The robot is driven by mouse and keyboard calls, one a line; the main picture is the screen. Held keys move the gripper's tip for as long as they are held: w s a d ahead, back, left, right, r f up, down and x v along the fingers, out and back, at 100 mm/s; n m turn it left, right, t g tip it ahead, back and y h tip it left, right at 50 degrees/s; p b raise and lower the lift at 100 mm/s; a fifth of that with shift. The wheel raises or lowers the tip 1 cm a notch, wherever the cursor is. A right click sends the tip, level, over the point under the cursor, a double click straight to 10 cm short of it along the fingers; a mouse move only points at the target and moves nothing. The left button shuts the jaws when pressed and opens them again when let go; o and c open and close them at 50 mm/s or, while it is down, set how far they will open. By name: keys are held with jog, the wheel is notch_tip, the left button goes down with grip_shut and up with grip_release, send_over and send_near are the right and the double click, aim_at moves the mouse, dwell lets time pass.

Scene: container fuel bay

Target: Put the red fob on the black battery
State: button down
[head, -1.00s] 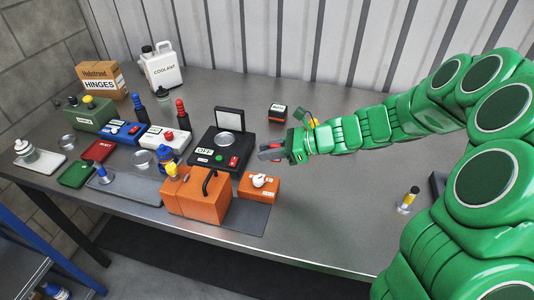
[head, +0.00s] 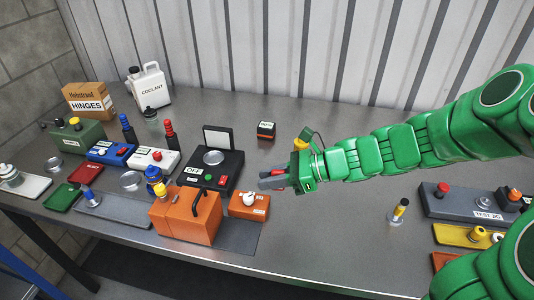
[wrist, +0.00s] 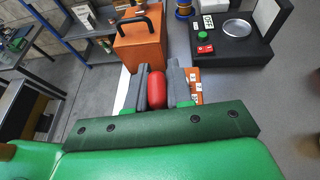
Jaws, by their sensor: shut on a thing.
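My gripper (head: 272,178) is over the steel table in the head view, right of the black OFF device and beyond the small orange box. In the wrist view its fingers (wrist: 157,86) are shut on the red fob (wrist: 157,92), a rounded red piece between the grey pads. A little red of the fob (head: 279,172) shows at the fingers in the head view. A small black block with an orange band and a label (head: 266,130), which looks like the black battery, stands on the table behind and slightly left of my gripper, apart from it. Its label is unreadable.
The black OFF device (head: 226,164) and a small orange box (head: 249,205) stand close to my gripper. A larger orange case (head: 183,218) is nearer the front edge.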

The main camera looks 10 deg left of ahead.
jog(key=w+a+r+m+t, duration=0.1)
jog(key=w+a+r, duration=0.2)
jog(key=w, duration=0.9)
jog(key=w+a+r+t, duration=0.1)
jog(key=w+a+r, duration=0.1)
jog(key=w, duration=1)
send_over(262, 124)
jog(key=shift+s+d+f, duration=0.1)
jog(key=shift+s+f, duration=0.05)
jog(key=shift+f, duration=2.1)
jog(key=shift+s+f, duration=0.15)
jog(key=shift+f, duration=2.1)
jog(key=shift+w+f, duration=0.1)
jog(key=shift+w+f, duration=0.1)
jog(key=shift+f, duration=1.6)
jog(key=shift+f, duration=0.1)
